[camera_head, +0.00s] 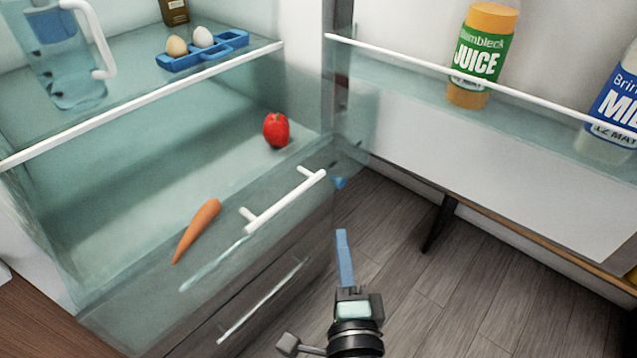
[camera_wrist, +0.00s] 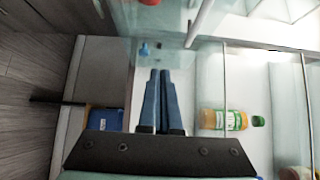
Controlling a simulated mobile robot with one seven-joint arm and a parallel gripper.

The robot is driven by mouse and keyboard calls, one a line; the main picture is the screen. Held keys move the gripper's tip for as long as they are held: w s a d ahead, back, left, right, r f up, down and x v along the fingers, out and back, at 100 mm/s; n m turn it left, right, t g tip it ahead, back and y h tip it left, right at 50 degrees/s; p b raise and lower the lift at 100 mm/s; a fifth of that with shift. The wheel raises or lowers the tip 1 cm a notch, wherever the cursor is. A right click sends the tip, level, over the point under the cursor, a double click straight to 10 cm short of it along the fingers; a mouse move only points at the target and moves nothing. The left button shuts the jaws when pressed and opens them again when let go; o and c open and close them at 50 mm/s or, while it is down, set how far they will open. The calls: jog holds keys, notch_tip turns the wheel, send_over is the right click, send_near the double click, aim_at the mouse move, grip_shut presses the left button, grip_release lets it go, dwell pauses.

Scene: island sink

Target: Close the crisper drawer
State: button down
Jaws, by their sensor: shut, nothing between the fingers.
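The crisper drawer (camera_head: 130,305) is a clear, teal-tinted drawer in the lower part of the fridge at the left of the head view. It stands pulled out, with its top open. A white bar handle (camera_head: 287,202) is on its front. A carrot (camera_head: 197,229) and a red vegetable (camera_head: 276,130) lie inside. My gripper (camera_head: 341,232) is just right of the drawer front, apart from the handle, over the floor. In the wrist view its blue fingers (camera_wrist: 160,72) are together and empty.
Below is another drawer front with a pale handle (camera_head: 262,302). The shelf above holds a pitcher (camera_head: 65,60) and eggs in a blue holder (camera_head: 203,51). The open fridge door at right carries a juice bottle (camera_head: 482,55) and a milk bottle (camera_head: 612,110). Wood floor (camera_head: 400,240) lies between.

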send_near(318, 191)
jog(key=w+d+r, duration=0.2)
jog(key=w+r, duration=0.1)
jog(key=r, duration=0.1)
jog(key=w+a, duration=0.1)
jog(key=w+a+p, duration=0.1)
jog(key=a, duration=0.1)
jog(key=shift+w+r+p, duration=0.15)
jog(key=shift+w+p, duration=0.1)
jog(key=shift+p, duration=0.05)
jog(key=shift+w, duration=0.1)
